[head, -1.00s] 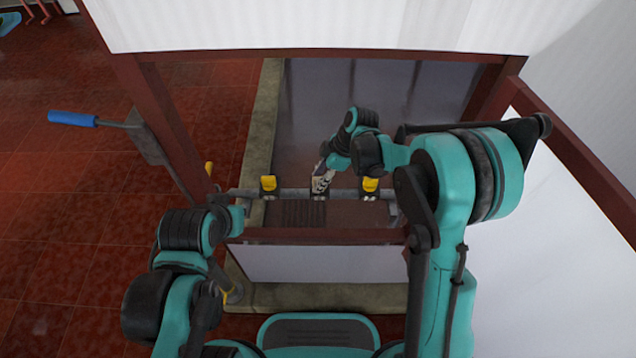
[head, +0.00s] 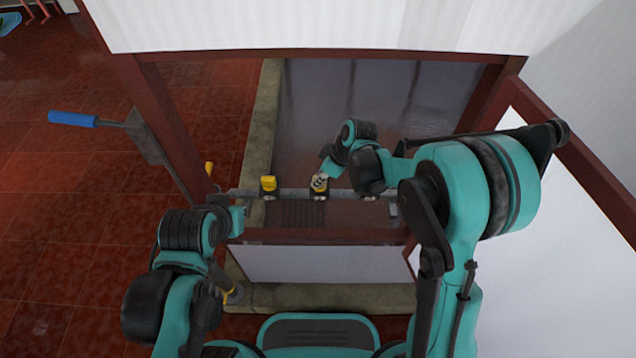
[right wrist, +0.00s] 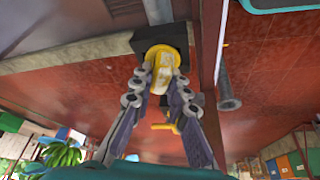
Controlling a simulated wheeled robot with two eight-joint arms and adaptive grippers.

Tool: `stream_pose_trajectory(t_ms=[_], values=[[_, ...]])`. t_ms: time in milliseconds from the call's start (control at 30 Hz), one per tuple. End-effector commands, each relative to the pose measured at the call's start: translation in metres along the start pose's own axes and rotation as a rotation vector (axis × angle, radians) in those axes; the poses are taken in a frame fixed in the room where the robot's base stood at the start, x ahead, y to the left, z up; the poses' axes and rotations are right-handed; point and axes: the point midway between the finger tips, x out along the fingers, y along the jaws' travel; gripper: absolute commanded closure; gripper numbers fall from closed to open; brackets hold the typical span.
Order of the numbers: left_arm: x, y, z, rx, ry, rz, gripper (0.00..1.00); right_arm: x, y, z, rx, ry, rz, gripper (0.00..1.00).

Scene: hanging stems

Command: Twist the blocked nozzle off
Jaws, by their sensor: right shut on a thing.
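A grey pipe (head: 294,194) runs across the middle of the head view and carries nozzles on dark blocks. The left yellow nozzle (head: 269,183) is free. My right gripper (head: 321,180) is at the middle nozzle. In the right wrist view its two fingers (right wrist: 161,77) press on either side of this yellow nozzle (right wrist: 161,58), which sits against a dark block (right wrist: 162,40) on the pipe. The right nozzle is mostly hidden behind my right wrist. My left arm stands at the left end of the pipe; its fingers cannot be made out.
Dark red posts and beams (head: 165,130) frame the bay. A blue-handled lever (head: 73,119) sticks out at the left. A stone kerb (head: 262,130) edges the bay, and a white panel (head: 500,240) lies on the right. The bay floor behind the pipe is clear.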

Motion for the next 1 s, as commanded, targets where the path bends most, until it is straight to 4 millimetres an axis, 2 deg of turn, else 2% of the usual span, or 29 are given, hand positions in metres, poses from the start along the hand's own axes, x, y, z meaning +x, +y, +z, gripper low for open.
stream_pose_trajectory(t_ms=[300, 667, 1000], values=[[0.0, 0.0, 0.0, 0.0, 0.0, 0.0, 1.0, 0.0, -0.0001, 0.0, 0.007, -0.001, 0.004, 1.0], [0.0, 0.0, 0.0, 0.0, 0.0, 0.0, 1.0, 0.0001, -0.0006, -0.0001, 0.356, -0.001, 0.152, 1.0], [0.0, 0.0, -0.0001, 0.0, 0.0, 0.0, 1.0, -0.0001, 0.0001, 0.0001, 0.383, -0.001, 0.163, 1.0]])
